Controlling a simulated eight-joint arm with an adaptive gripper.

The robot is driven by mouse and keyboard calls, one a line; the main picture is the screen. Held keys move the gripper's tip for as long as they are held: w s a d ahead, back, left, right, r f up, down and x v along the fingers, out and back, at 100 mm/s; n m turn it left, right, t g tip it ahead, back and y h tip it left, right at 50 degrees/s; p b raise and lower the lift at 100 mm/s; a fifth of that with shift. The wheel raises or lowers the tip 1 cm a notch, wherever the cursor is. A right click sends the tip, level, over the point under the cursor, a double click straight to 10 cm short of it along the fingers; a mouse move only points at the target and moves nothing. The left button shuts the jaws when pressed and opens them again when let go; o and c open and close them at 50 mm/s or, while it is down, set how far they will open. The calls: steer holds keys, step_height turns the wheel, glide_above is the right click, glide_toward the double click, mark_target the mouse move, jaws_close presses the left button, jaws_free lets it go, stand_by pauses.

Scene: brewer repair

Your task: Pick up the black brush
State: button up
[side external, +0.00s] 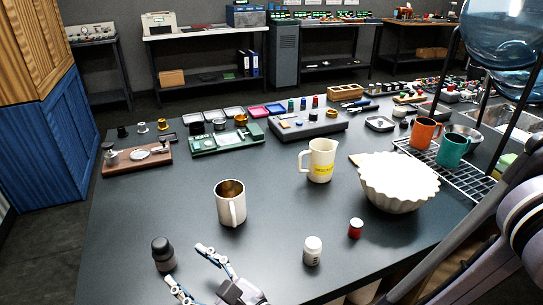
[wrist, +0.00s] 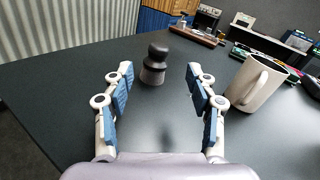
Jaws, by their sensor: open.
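The black brush (side external: 163,253) stands upright on the dark table near its front left edge, with a rounded black knob over a narrower neck and a greyer lower part. In the wrist view the brush (wrist: 153,66) shows ahead, in the gap between my fingers and a little left of its middle. My gripper (side external: 188,268) is open and empty, with its fingers low over the table to the right of the brush. In the wrist view both blue-padded fingers of my gripper (wrist: 160,82) are spread wide and appear clear of the brush.
A white mug (side external: 231,204) stands behind my gripper; it shows right of the right finger in the wrist view (wrist: 256,84). A white jar (side external: 312,251) and a red jar (side external: 355,228) stand to the right. Table around the brush is bare.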

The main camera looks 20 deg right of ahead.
mark_target(165, 250)
steer(key=x, duration=0.5)
steer(key=shift+f+x, duration=0.2)
steer(key=shift+x, duration=2.25)
jaws_close()
